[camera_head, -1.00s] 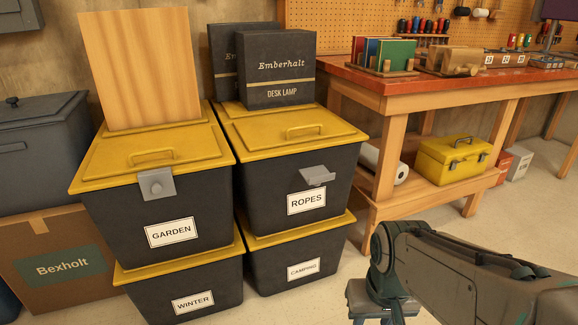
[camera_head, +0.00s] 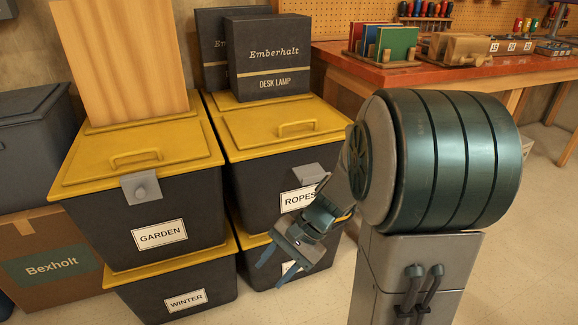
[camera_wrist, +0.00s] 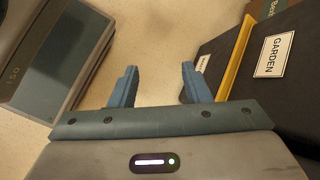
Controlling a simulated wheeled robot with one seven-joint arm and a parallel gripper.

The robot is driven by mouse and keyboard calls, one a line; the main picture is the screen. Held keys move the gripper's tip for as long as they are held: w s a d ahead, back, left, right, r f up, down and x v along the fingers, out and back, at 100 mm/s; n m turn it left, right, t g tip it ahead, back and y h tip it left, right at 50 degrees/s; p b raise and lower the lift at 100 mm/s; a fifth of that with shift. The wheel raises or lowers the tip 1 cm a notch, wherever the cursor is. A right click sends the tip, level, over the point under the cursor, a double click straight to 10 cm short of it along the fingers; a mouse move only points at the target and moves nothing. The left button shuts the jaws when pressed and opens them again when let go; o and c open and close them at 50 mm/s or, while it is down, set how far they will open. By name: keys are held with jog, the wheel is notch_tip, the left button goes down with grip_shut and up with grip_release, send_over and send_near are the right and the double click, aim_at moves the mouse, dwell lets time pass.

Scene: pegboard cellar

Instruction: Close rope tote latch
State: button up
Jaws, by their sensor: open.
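The ropes tote (camera_head: 262,163) is black with a yellow lid (camera_head: 275,118) and a white "ROPES" label (camera_head: 294,200). Its grey latch (camera_head: 311,173) sticks outward from the front below the lid rim, unlike the flat-hanging latch (camera_head: 141,188) on the garden tote. My gripper (camera_head: 268,273) is open and empty, below and left of the ropes latch, in front of the lower totes. My arm covers the right part of the ropes label. In the wrist view, both fingers of my gripper (camera_wrist: 158,70) are apart with bare floor between them; the ropes latch is not seen there.
The garden tote (camera_head: 190,215) stands left, on the winter tote (camera_head: 205,298). The camping tote (camera_head: 262,258) is under the ropes tote, partly hidden by my gripper. Desk lamp boxes (camera_head: 268,62) and a wooden board (camera_head: 125,60) stand on the lids. A red-topped workbench (camera_head: 420,74) is behind right.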

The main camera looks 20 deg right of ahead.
jog(key=w+d+m+t+y+p, duration=0.1)
jog(key=w+d+m+t+y, duration=0.2)
jog(key=w+m, duration=0.25)
jog(key=m+t+h+p, duration=0.2)
jog(key=m+t+h, duration=0.1)
jog(key=m+t, duration=1.15)
send_near(311, 182)
jog(key=d+f, duration=0.2)
jog(key=d, duration=0.1)
jog(key=shift+m+g, duration=0.4)
jog(key=shift+g, duration=0.05)
jog(key=b+x, duration=0.1)
jog(key=x, duration=0.8)
jog(key=b+x, duration=0.1)
jog(key=x, duration=0.4)
jog(key=shift+w+d+f+b, duration=0.1)
jog(key=shift+d+f+b, duration=0.15)
jog(key=shift+d+b, duration=0.05)
jog(key=shift+c, duration=0.3)
grip_shut()
